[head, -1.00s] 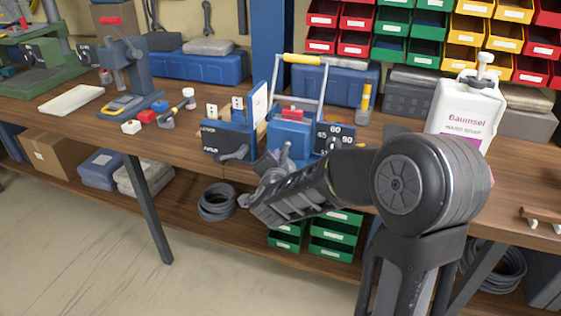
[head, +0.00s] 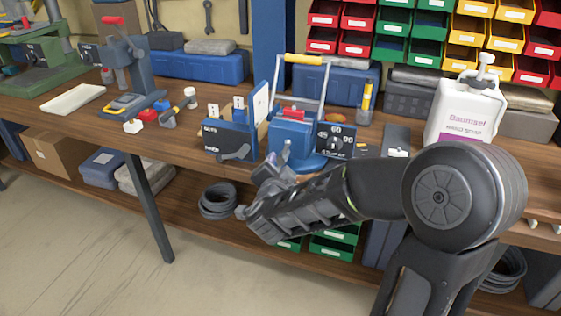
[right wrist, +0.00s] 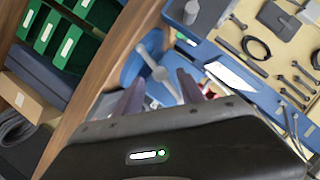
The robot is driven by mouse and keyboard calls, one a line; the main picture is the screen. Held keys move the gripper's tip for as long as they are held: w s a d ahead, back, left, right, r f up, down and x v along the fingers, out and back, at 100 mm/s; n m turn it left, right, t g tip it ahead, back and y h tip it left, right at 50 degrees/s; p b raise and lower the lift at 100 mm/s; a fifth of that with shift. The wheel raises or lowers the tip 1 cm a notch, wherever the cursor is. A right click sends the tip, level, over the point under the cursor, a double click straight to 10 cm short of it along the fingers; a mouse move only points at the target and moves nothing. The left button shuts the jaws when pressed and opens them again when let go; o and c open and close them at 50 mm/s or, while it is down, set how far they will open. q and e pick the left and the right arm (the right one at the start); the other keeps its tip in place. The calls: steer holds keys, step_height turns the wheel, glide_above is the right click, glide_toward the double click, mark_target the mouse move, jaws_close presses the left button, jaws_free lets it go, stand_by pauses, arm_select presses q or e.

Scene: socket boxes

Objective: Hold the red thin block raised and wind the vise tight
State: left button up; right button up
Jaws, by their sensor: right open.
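The blue vise (head: 292,138) stands near the table's front edge, with its grey winding handle (head: 286,150) facing me. A red piece (head: 293,114), likely the thin block, shows at the vise's top; I cannot tell whether the jaws touch it. My right gripper (head: 271,170) is just in front of and below the handle, open. In the right wrist view, its two fingers (right wrist: 160,92) stand apart with the handle (right wrist: 158,70) ahead between them. Red (right wrist: 210,91) shows partly behind the right finger. My left gripper is not in view.
A dark lever box (head: 228,140) stands left of the vise, and a dial panel (head: 335,141) right of it. A yellow-handled frame (head: 303,60) rises behind. A white jug (head: 466,110) stands right.

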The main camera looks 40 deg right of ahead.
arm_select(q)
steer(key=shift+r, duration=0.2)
arm_select(e)
steer(key=v, duration=0.3)
stand_by(0.3)
steer(key=w+a+f+n+g+y+p, duration=0.1)
steer(key=w+a+f+n+y+p, duration=0.1)
steer(key=a+f+n+y, duration=1.1)
arm_select(q)
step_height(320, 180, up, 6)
steer(key=p, duration=0.3)
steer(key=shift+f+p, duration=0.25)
steer(key=shift+p, duration=0.1)
arm_select(e)
steer(key=s+a+f+n+g, duration=0.1)
steer(key=s+a+f+g, duration=0.4)
steer(key=s+a+f, duration=0.3)
steer(key=s+a+f+n+g, duration=0.1)
steer(key=s+a+f+g, duration=0.4)
steer(key=s+a+f, duration=0.4)
steer(key=s+f, duration=0.5)
steer(key=s, duration=0.3)
steer(key=shift+a+y, duration=0.3)
steer(key=shift+a, duration=0.05)
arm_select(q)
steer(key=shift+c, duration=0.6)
arm_select(e)
steer(key=shift+c, duration=0.6)
